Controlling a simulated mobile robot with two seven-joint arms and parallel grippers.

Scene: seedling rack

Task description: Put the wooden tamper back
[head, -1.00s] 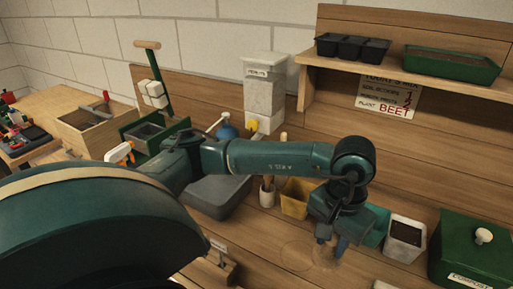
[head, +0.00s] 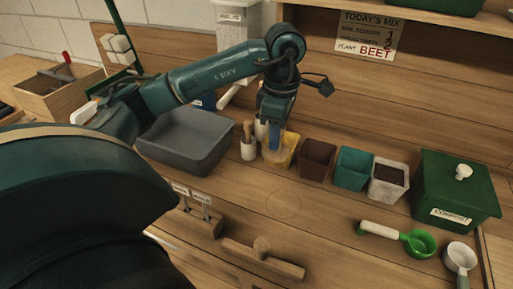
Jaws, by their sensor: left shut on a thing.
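My left gripper (head: 275,136) points down at the yellow pot (head: 283,150), fingers shut. A pale, round-based thing shows just below the fingertips and looks like the wooden tamper (head: 276,156). Its upper part is hidden by the fingers. It overlaps the pot in the picture, and I cannot tell whether it is inside the pot or in front of it. A faint ring mark (head: 284,204) lies on the bare bench in front of the pots. My right gripper is not in view.
Brown (head: 317,158), teal (head: 353,168) and white (head: 388,182) pots stand right of the yellow one, then the green compost box (head: 455,188). A wooden block with a knob (head: 262,254) and scoops (head: 415,242) lie in front.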

